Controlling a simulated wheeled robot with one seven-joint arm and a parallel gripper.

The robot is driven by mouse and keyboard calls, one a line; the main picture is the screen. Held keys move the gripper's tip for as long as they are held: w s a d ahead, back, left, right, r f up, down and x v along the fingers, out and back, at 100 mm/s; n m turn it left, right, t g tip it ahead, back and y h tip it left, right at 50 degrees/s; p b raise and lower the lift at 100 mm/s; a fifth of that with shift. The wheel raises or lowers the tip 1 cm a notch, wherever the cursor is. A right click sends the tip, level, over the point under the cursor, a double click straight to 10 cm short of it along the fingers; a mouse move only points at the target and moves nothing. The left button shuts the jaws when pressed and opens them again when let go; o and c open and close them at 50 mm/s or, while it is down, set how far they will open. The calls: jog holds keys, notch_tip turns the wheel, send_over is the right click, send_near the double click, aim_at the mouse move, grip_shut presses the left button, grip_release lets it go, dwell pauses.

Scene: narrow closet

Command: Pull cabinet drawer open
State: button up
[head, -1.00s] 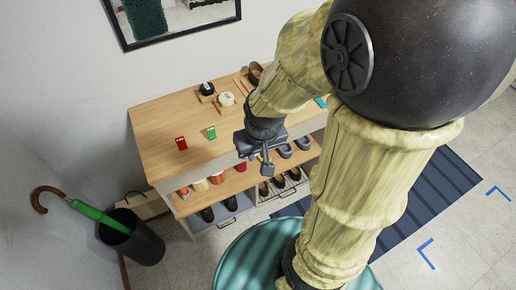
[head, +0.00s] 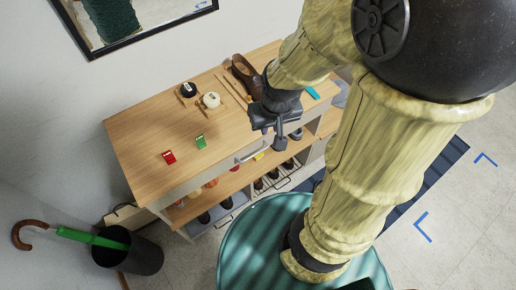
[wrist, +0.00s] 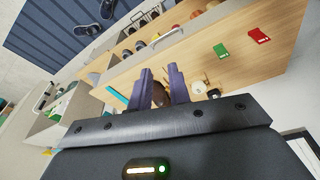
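The cabinet (head: 150,135) has a light wooden top and a pale front with a drawer (head: 215,172). The drawer's metal bar handle (head: 251,154) shows to the left of my gripper, and the drawer looks closed. My gripper (head: 290,138) is by the cabinet's front edge, right of that handle and not touching it. In the wrist view my gripper's two dark fingers (wrist: 161,70) stand apart with nothing held between them. A bar handle (wrist: 168,37) on the pale front shows beyond the fingertips, and another handle (wrist: 42,100) is at the left.
Shoes fill the lower shelves. A teal round pouf (head: 250,225) is in front; an umbrella bin (head: 140,258) is at left.

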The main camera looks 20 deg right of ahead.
jog(key=shift+s, duration=0.15)
jog(key=m+t+y+b, duration=0.6)
jog(key=y+b, duration=0.9)
jog(key=b, duration=2.2)
send_near(254, 155)
jog(key=s+d+r+g, duration=0.1)
jog(key=s+d, duration=0.1)
jog(key=d, duration=0.5)
jog(key=shift+s+a+r+m, duration=0.1)
jog(key=shift+s+r+m, duration=0.1)
jog(key=shift+m, duration=0.3)
jog(key=x, duration=0.5)
jog(key=b+x, duration=0.1)
jog(key=x, duration=1.1)
jog(key=shift+a+f+b, duration=0.25)
jog(key=shift+f+b, duration=0.05)
jog(key=shift+f, duration=0.1)
